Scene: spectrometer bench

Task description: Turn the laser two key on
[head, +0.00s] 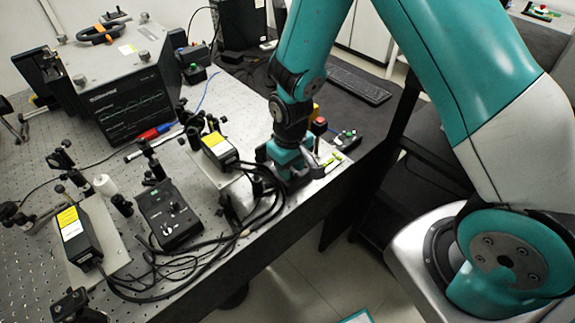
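My gripper (296,178) reaches down at the right front edge of the optical bench, beside the black cables. Its fingertips are dark and small here, so I cannot tell whether they are open or hold anything. A black laser housing with a yellow label (218,148) stands just left of it. A second black housing with a yellow label (77,236) stands at the front left. A black control box (168,216) with small knobs lies between them. I cannot make out which part is the laser two key; it may be hidden behind my gripper.
Black cables (262,205) bunch along the bench's front edge close to my gripper. A red button (319,125) and a small switch box (346,138) sit right of my arm. A keyboard (357,84) lies behind.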

